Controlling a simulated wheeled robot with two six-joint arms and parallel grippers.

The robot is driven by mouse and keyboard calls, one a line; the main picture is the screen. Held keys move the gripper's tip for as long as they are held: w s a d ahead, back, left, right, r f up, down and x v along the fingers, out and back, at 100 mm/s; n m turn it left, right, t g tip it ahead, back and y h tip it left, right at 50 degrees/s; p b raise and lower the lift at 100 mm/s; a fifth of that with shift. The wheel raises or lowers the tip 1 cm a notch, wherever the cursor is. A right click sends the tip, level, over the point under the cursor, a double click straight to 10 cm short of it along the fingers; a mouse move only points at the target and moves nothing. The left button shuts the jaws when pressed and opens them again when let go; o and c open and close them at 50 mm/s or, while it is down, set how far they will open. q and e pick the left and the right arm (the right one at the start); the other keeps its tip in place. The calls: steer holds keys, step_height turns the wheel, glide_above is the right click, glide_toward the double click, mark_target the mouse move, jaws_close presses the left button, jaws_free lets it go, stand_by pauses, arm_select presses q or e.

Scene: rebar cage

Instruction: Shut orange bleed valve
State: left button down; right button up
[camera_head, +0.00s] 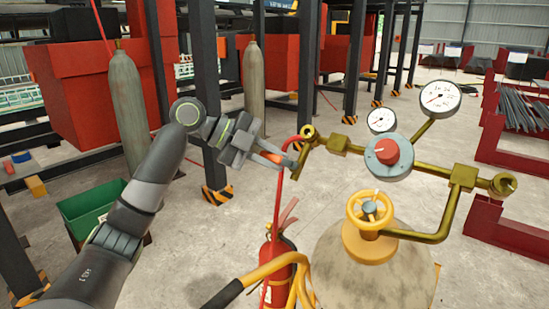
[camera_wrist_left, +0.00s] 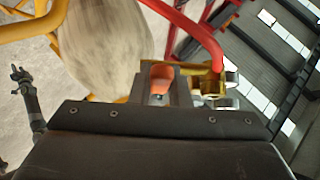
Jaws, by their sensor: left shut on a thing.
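The orange bleed valve (camera_head: 273,157) is a small orange handle at the left end of the brass regulator piping, beside the red hose. My left gripper (camera_head: 279,158) reaches it from the left and is shut on it. In the left wrist view the orange handle (camera_wrist_left: 162,78) sits between the fingers, next to a brass fitting (camera_wrist_left: 211,84). The fingers hide part of the handle. A dark arm with a small gripper (camera_wrist_left: 18,74), which seems to be my right one, shows at the left edge of the wrist view, too small to read its jaws.
The gas cylinder (camera_head: 365,275) carries a yellow handwheel (camera_head: 369,210), a red knob (camera_head: 387,152) and two gauges (camera_head: 440,98). A red hose (camera_head: 279,205) hangs close by the left gripper.

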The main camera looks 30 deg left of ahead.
arm_select(q)
steer(key=c, duration=1.4)
jaws_free()
steer(key=shift+o, duration=0.2)
steer(key=shift+s+a+r, duration=0.1)
steer(key=shift+a, duration=0.15)
steer(key=b+v, duration=0.3)
steer(key=v, duration=1.3)
steer(key=shift+s+a+r, duration=0.25)
